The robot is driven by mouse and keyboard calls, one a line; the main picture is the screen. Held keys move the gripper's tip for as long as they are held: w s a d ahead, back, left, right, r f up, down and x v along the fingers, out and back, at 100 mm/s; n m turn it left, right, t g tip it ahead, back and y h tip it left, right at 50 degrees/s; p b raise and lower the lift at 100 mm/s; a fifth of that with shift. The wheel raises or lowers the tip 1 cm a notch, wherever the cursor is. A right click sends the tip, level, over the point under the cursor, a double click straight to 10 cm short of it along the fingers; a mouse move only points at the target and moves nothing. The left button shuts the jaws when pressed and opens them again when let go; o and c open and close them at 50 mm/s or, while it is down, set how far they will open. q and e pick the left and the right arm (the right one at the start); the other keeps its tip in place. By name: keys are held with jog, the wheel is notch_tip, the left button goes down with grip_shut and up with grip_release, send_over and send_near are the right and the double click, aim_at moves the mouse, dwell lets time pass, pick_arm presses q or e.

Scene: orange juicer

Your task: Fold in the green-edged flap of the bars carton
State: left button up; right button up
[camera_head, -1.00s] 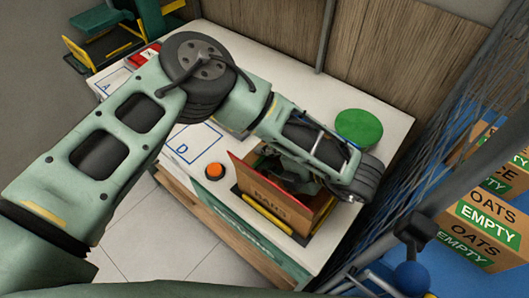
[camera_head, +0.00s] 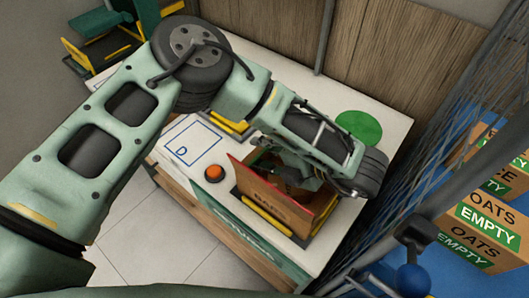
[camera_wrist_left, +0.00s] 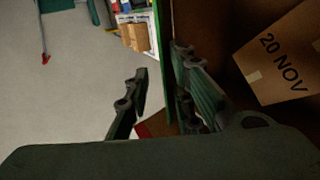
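The bars carton (camera_head: 268,203) stands open on the worktop, with a red-edged flap raised along its left side. My left gripper (camera_head: 290,178) is over the carton in the head view, partly hidden by its own arm. In the left wrist view the two fingers of my left gripper (camera_wrist_left: 160,85) are apart. An upright panel with a green edge (camera_wrist_left: 168,50), likely the green-edged flap, runs between the fingers, close to the right one. I cannot tell whether they touch. My right gripper is not in view.
An orange button (camera_head: 214,173) and a blue square marked D (camera_head: 192,144) are left of the carton. A green disc (camera_head: 358,126) lies behind my arm. A mesh fence (camera_head: 425,150) stands to the right, with oats boxes (camera_head: 480,222) beyond it.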

aim_at(265, 150)
pick_arm(q)
notch_tip(265, 150, up, 8)
jog(key=shift+f, duration=0.15)
dwell(0.3)
